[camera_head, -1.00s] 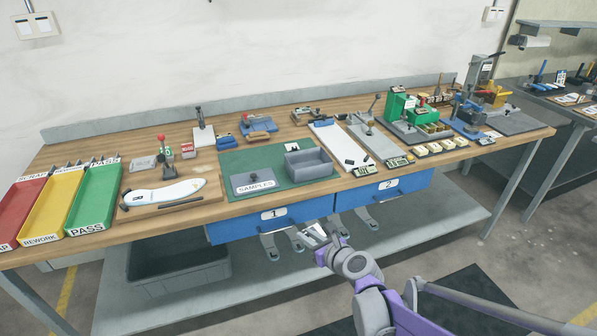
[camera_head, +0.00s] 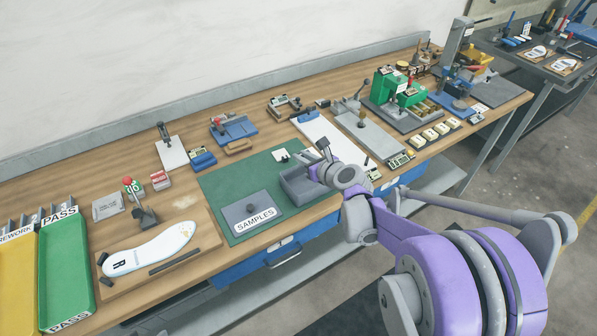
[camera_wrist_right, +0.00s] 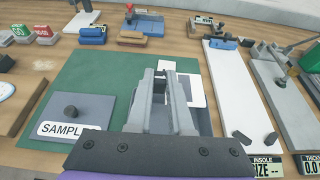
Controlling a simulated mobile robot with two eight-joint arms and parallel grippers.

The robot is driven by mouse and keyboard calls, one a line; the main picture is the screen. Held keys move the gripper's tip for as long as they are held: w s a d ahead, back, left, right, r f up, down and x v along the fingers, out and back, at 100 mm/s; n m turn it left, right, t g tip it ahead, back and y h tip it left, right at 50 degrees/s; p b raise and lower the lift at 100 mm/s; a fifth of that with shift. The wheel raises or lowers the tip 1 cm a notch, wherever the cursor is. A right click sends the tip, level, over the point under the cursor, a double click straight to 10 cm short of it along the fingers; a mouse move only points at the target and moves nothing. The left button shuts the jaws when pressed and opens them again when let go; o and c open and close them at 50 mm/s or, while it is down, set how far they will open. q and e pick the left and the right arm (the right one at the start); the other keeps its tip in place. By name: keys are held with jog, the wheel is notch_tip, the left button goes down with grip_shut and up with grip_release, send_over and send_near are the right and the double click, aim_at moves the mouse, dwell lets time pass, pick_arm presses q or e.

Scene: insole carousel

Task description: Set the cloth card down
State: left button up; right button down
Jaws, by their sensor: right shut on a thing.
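My right gripper (camera_head: 312,162) reaches in from the right over the grey open bin on the green mat (camera_head: 235,180). It is shut on the cloth card (camera_head: 281,155), a small white piece that shows beyond the fingertips, over the back of the mat. In the right wrist view the gripper (camera_wrist_right: 164,80) points away from me, and white parts of the card (camera_wrist_right: 196,92) show beyond and right of the fingers. The fingers hide part of the card. I cannot tell whether it touches the mat. My left gripper is not in view.
The grey bin (camera_head: 290,190) is partly hidden under my gripper. A grey SAMPLES box (camera_head: 250,208) stands left of it. A white insole (camera_head: 150,250) lies on a board at left, by the green PASS tray (camera_head: 65,265). A white board (camera_head: 330,138) lies right of the mat.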

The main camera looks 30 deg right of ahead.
jog(key=f, duration=0.5)
jog(key=f+b, duration=0.1)
jog(key=f, duration=0.2)
jog(key=shift+s+f, duration=0.35)
jog(key=shift+f, duration=0.35)
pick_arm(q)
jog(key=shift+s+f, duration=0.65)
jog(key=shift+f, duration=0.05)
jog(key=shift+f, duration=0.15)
